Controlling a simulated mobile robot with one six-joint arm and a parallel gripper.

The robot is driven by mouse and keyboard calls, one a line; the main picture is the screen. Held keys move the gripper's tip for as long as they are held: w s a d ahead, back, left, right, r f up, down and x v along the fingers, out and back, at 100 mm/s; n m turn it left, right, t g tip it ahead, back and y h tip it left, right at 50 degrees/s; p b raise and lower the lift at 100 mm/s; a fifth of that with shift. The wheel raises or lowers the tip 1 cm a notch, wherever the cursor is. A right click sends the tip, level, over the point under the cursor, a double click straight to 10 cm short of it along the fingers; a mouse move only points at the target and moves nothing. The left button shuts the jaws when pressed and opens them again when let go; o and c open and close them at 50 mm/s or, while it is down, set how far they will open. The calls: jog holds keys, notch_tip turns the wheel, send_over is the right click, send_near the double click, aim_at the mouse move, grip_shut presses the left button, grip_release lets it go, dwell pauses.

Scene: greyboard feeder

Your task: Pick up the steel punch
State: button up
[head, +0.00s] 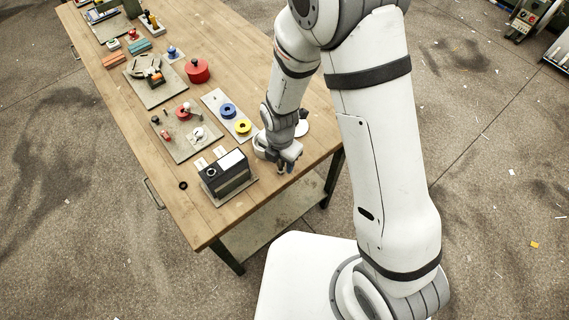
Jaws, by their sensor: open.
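My gripper (286,168) points down over the near right part of the wooden table (235,212), close to its right edge. It is open. The fingers are small in this view, and I cannot make out anything between them. I cannot pick out the steel punch for certain; it may be hidden by my gripper or arm, or be too small to tell. A dark block-shaped box (211,187) with a round hole and a white label on top stands just left of my gripper.
A pale strip (215,101) holds a blue ring (228,110) and a yellow ring (243,127). A grey board (182,149) with small parts lies left of it. A red round pot (198,71) stands farther back. A small black ring (183,185) lies near bare wood at the front left.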

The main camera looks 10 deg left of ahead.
aim_at(281, 166)
jog(key=shift+f+p, duration=0.35)
jog(key=shift+f, duration=1.35)
jog(key=shift+c, duration=0.5)
grip_shut()
